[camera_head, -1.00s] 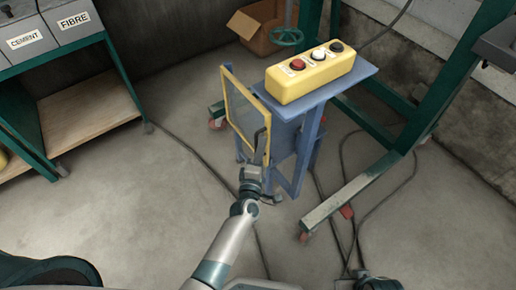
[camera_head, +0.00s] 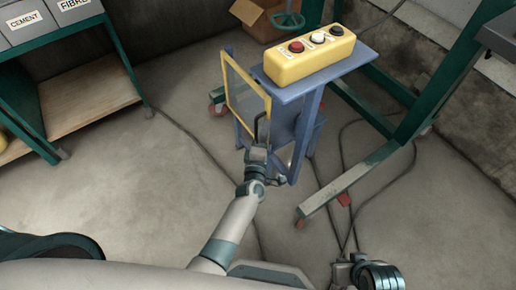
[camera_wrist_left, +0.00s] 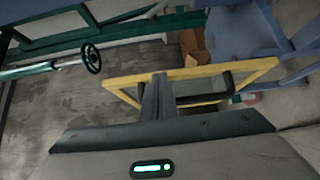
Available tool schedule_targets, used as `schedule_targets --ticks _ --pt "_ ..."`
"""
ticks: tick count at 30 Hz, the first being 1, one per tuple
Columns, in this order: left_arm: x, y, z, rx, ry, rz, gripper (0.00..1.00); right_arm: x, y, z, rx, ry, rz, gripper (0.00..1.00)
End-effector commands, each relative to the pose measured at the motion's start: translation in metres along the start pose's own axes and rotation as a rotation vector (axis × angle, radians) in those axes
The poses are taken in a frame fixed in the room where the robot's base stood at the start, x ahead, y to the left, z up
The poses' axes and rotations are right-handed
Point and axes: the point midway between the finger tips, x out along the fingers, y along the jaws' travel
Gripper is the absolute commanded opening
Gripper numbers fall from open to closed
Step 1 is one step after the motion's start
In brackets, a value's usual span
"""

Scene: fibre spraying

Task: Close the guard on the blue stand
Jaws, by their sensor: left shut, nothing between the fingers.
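The blue stand (camera_head: 309,108) is right of centre in the head view, with a yellow push-button box (camera_head: 300,63) on top. Its guard (camera_head: 232,92), a yellow-framed clear panel, stands out at an angle on the stand's left side, partly open. My left gripper (camera_head: 260,128) is shut and empty at the guard's near lower edge. In the left wrist view, the closed fingers (camera_wrist_left: 157,90) overlap the yellow guard frame (camera_wrist_left: 245,73), beside a dark bar (camera_wrist_left: 205,99). I cannot tell whether they touch it.
A green frame (camera_head: 352,180) with red-wheeled feet stands right of the stand. Cables (camera_head: 345,150) lie on the floor there. A shelf unit (camera_head: 85,105) with cement and fibre bins is at left. A cardboard box (camera_head: 256,18) is behind.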

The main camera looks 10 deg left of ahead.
Motion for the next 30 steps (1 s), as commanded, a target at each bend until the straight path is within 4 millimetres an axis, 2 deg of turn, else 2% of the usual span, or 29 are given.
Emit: schedule_targets --ticks 1,8,15,24,30 --pt "0.008 0.011 0.018 -0.009 -0.034 0.009 0.0 0.001 0.0 0.001 0.0 -0.001 0.001 0.0" --pt "-0.017 0.011 0.016 -0.009 -0.028 0.01 0.0 -0.001 0.002 0.003 -0.001 -0.014 0.004 0.0" --pt "-0.065 0.008 0.007 -0.006 -0.016 0.008 0.0 -0.001 0.008 0.002 0.0 -0.02 0.016 0.0" --pt "-0.127 0.006 0.0 -0.005 -0.003 0.01 0.0 -0.001 0.005 0.004 0.0 -0.022 0.01 0.0" --pt "-0.161 0.006 -0.003 -0.004 0.002 0.012 0.0 0.0 0.002 0.003 -0.002 -0.017 0.004 0.0"
